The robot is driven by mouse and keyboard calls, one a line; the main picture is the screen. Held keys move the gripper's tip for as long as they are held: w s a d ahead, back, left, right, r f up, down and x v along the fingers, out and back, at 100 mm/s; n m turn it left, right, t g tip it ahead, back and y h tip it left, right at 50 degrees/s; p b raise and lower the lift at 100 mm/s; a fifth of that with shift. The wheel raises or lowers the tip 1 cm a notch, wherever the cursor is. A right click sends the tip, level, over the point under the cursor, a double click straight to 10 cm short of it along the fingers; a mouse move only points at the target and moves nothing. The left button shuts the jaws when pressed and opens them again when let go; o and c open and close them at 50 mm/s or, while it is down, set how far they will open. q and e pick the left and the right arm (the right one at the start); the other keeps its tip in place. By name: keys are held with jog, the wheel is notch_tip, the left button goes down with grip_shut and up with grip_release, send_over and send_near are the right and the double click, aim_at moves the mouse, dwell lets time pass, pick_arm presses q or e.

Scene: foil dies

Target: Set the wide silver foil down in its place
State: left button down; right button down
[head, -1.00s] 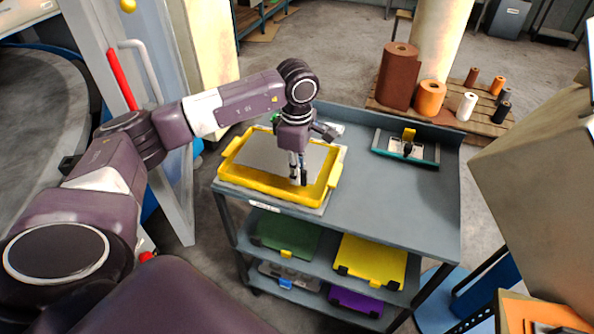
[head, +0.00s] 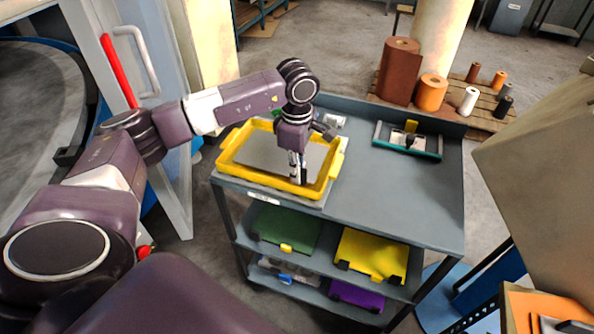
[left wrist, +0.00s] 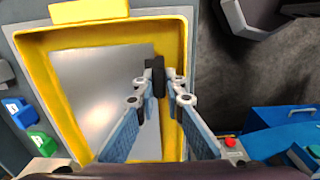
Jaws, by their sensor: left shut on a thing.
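The wide silver foil (head: 272,157) is a flat grey sheet inside the yellow tray (head: 228,161) on the cart top. My left gripper (head: 299,179) points down at the foil's near right part and is shut on it by a small black piece. In the left wrist view, the fingers (left wrist: 158,82) close on this black piece at the foil's right edge (left wrist: 105,90). The foil lies within the yellow rim, with a gap of tray floor along one side. I cannot tell whether it rests fully on the floor. My right gripper is not in view.
The grey cart top (head: 390,195) is clear right of the tray. A teal-edged tool (head: 407,146) lies at its back. Green (head: 285,232) and yellow (head: 371,255) cases sit on the shelf below. Brown and orange rolls (head: 400,72) stand on a pallet behind.

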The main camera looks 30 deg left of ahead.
pick_arm(q)
jog(key=shift+f, duration=0.4)
jog(key=c, duration=1.9)
grip_release()
jog(key=shift+c, duration=0.2)
notch_tip(320, 180, up, 12)
jog(key=shift+s+r, duration=0.1)
